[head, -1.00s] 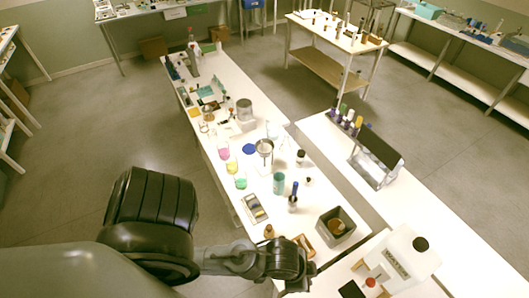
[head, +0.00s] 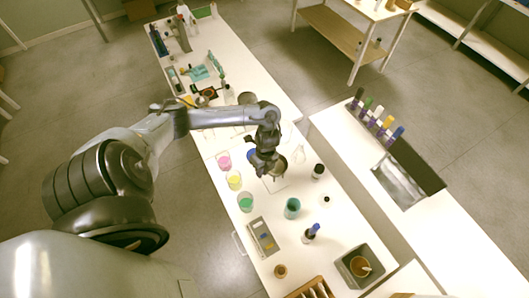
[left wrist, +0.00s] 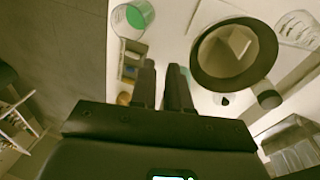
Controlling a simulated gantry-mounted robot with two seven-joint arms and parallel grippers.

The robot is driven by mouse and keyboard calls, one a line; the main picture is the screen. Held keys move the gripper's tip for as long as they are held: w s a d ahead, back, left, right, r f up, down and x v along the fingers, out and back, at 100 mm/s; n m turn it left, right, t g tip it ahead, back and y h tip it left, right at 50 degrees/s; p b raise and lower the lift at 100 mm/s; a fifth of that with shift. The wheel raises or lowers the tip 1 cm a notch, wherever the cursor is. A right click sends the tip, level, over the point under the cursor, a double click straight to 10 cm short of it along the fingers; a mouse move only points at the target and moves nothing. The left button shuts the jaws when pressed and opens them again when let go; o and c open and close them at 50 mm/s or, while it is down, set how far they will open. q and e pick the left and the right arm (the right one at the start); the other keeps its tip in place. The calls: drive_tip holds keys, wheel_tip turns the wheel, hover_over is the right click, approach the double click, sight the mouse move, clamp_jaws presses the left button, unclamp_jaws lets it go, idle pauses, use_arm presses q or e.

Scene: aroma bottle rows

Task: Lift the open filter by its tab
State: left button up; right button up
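A round dark-rimmed holder (left wrist: 207,68) stands at upper right in the left wrist view. A pale folded shape (left wrist: 238,42), which looks like the paper filter, lies inside it; I cannot make out a tab. In the head view the holder (head: 281,168) is partly hidden behind my left gripper. My left gripper (head: 262,171) points down just beside it on the bench. In the left wrist view its two fingers (left wrist: 162,68) are apart by a narrow gap with nothing between them, left of the holder and not touching it. My right gripper is in neither view.
Pink (head: 224,161), yellow (head: 234,181) and green (head: 245,203) beakers stand left of the holder. A teal cup (head: 292,208), a blue-topped bottle (head: 311,233) and a dark jar (head: 318,171) stand nearby. A compartment tray (head: 263,237) and grey bin (head: 360,265) are nearer me.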

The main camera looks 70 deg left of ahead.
use_arm(q)
drive_tip(key=w+a+r+t+y, duration=0.1)
drive_tip(key=w+a+r+t, duration=0.1)
drive_tip(key=w+a+r, duration=0.4)
drive_tip(key=f+b, duration=0.1)
drive_tip(key=w+f, duration=0.1)
drive_tip(key=f, duration=0.1)
drive_tip(key=f+b, duration=0.1)
drive_tip(key=f, duration=0.1)
drive_tip(key=shift+w+d+f+b, duration=0.1)
drive_tip(key=shift+w+d+b, duration=0.05)
drive_tip(key=shift+d+b, duration=0.2)
drive_tip(key=shift+f, duration=0.35)
drive_tip(key=shift+s+a+f, duration=0.1)
drive_tip(key=shift+f, duration=1.05)
drive_tip(key=shift+s+f, duration=0.1)
drive_tip(key=shift+f, duration=1.05)
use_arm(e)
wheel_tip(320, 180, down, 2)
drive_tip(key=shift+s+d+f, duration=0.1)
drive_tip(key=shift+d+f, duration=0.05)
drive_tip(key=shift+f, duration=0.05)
use_arm(q)
clamp_jaws()
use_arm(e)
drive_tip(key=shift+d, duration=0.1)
